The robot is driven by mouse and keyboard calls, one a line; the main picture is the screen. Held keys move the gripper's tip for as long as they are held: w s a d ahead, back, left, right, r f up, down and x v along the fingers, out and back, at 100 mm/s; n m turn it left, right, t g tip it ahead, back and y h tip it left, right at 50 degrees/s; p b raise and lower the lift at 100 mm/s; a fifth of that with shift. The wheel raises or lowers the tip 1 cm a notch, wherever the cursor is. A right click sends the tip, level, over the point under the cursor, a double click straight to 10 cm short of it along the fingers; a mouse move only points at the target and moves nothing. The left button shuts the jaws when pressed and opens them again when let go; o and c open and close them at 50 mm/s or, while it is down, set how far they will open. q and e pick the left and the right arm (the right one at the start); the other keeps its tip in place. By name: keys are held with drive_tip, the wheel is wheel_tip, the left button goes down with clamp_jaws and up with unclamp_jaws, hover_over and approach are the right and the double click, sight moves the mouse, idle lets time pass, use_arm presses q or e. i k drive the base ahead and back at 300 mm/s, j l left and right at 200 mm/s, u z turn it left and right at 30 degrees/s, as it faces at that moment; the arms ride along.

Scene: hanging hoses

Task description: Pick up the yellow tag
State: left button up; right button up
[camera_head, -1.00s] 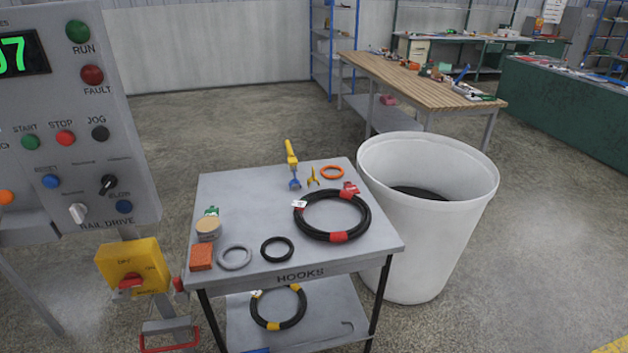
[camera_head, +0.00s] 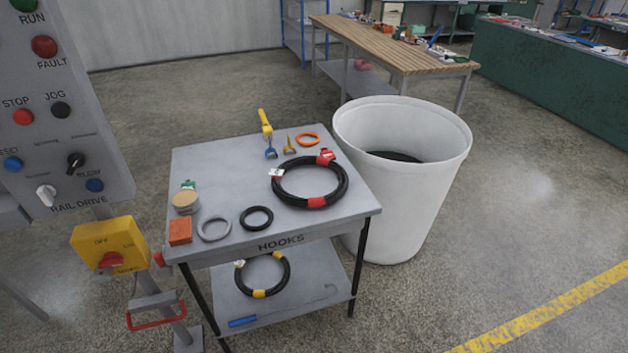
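No piece on the grey cart (camera_head: 330,222) is plainly a yellow tag. A small yellow forked piece (camera_head: 290,146) lies near the cart's back edge. Left of it is a yellow-handled tool (camera_head: 265,123) with a blue forked end. On the lower shelf, a black hose coil (camera_head: 283,272) has yellow bands, with a small pale label at its upper left. Neither of my grippers is in view.
The cart top also holds a larger black coil with red bands (camera_head: 317,202), an orange ring (camera_head: 308,138), a grey ring (camera_head: 214,229), a black ring (camera_head: 257,218) and an orange block (camera_head: 180,231). A white bin (camera_head: 410,200) stands close right; a control panel (camera_head: 60,120) stands left.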

sight(288, 147)
drive_tip(key=i+l, duration=0.15)
drive_tip(key=l, duration=0.2)
drive_tip(key=i+l, duration=0.1)
drive_tip(key=l, duration=0.2)
drive_tip(key=i+l, duration=0.15)
drive_tip(key=l, duration=0.2)
drive_tip(key=i+l, duration=0.1)
drive_tip(key=l, duration=0.2)
drive_tip(key=i+l, duration=0.15)
drive_tip(key=l, duration=0.2)
drive_tip(key=u, duration=0.05)
